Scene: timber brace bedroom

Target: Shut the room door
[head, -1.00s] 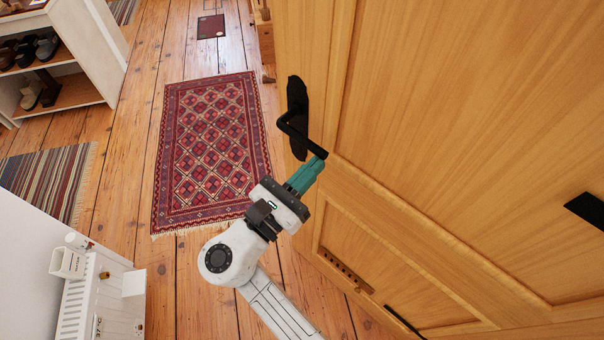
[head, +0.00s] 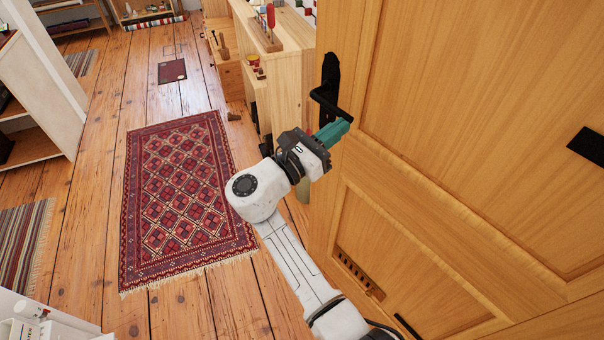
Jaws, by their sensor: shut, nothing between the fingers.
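The wooden room door (head: 450,110) fills the right side of the head view, standing open at an angle with its free edge to the left. Its black lever handle (head: 328,96) is near that free edge. My gripper (head: 340,127) has teal fingers, shut and empty. Its fingertips are at the door's face just below the lever's end, close to or touching it; I cannot tell which. The door frame is not in view.
A red patterned rug (head: 185,190) lies on the plank floor left of my arm. A wooden cabinet (head: 285,75) stands beyond the door's edge. A white shelf (head: 40,110) and a striped rug (head: 22,245) are at the left.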

